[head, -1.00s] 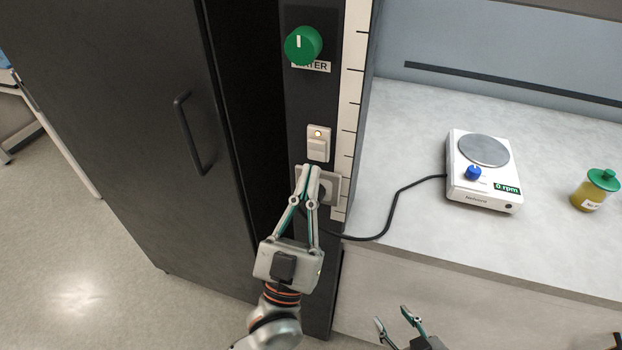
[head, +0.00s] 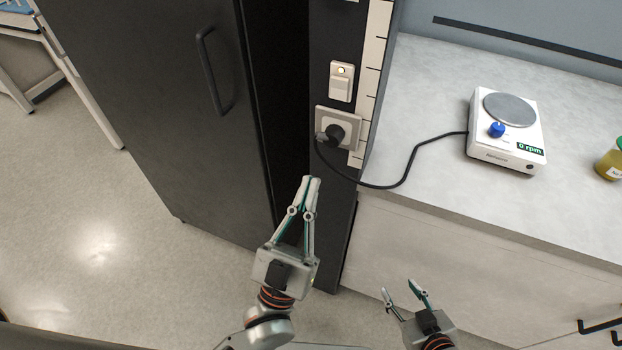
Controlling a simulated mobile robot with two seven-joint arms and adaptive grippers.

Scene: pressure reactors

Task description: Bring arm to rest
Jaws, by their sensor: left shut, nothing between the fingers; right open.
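My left gripper (head: 311,181) is shut and empty, its fingertips together. It is in front of the dark column, below the wall socket (head: 351,118) and apart from it. A black plug (head: 331,135) sits in the socket. My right gripper (head: 400,288) is open and empty at the lower middle, in front of the bench's front face.
A white stirrer (head: 507,155) showing 0 rpm stands on the bench (head: 430,75); its black cable (head: 405,178) runs to the plug. A switch (head: 341,82) is above the socket. A dark cabinet door (head: 150,90) is at left. A yellow jar (head: 610,163) is at right.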

